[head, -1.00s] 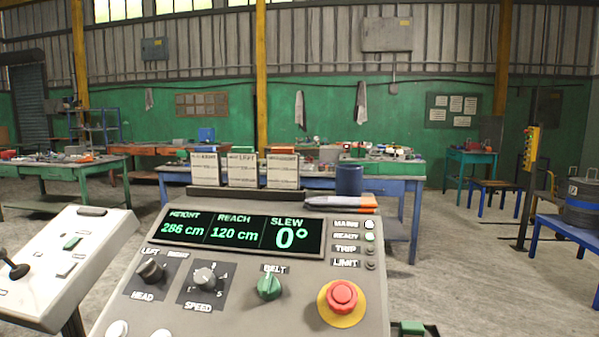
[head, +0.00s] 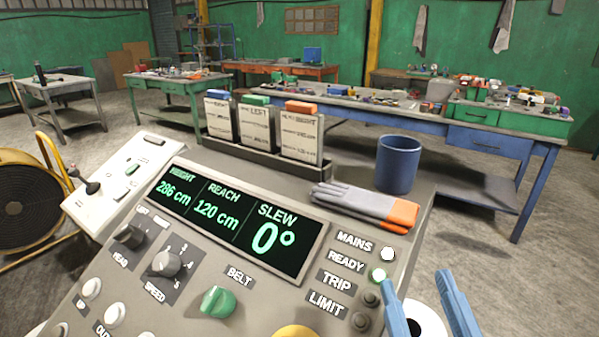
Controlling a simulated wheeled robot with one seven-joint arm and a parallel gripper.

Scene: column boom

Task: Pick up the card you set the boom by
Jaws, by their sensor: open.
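Three pale cards with printed lines stand upright in a dark rack (head: 262,158) behind the console's display. The left card (head: 221,121) has a blue top, the middle card (head: 256,130) a green top and the right card (head: 299,137) an orange top. The middle heading seems to read LEFT; the finer lines are too small to read. The display (head: 240,232) shows height 286 cm, reach 120 cm and slew 0°. My gripper (head: 416,277), with blue fingers, is open and empty at the lower right, apart from the cards.
Grey and orange gloves (head: 365,206) lie right of the rack, beside a blue cup (head: 397,164). Knobs and buttons cover the console's front, with a green belt knob (head: 217,301). A blue workbench (head: 490,143) stands behind. A cable reel (head: 22,212) is at left.

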